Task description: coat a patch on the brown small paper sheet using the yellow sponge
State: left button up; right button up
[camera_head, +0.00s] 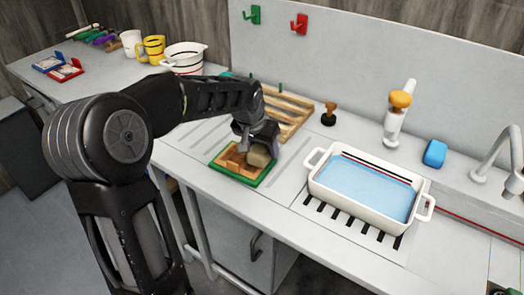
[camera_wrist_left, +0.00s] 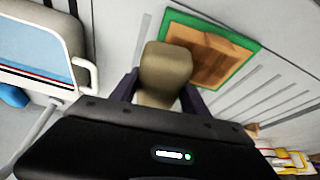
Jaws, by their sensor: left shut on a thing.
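My left gripper (camera_head: 262,147) is shut on a dull tan-yellow sponge (camera_head: 259,157), which also shows between the fingers in the left wrist view (camera_wrist_left: 166,70). The brown paper sheet (camera_head: 233,163) lies on a green-edged board (camera_head: 246,181) near the counter's front edge. In the left wrist view the sheet (camera_wrist_left: 222,62) shows uneven lighter and darker brown areas. The sponge is over the right part of the sheet and hides some of it. I cannot tell whether it touches the sheet. My right gripper is out of view.
A white basin (camera_head: 421,207) of blue liquid stands right of the board. A wooden rack (camera_head: 294,108) and a wooden-handled stamp (camera_head: 329,114) stand behind. A blue block (camera_head: 435,153) lies near the faucet. Mugs and a white pot (camera_head: 184,58) stand at the back left.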

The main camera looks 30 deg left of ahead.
pick_arm(q)
jog(key=shift+r+p, duration=1.15)
jog(key=shift+r, duration=0.85)
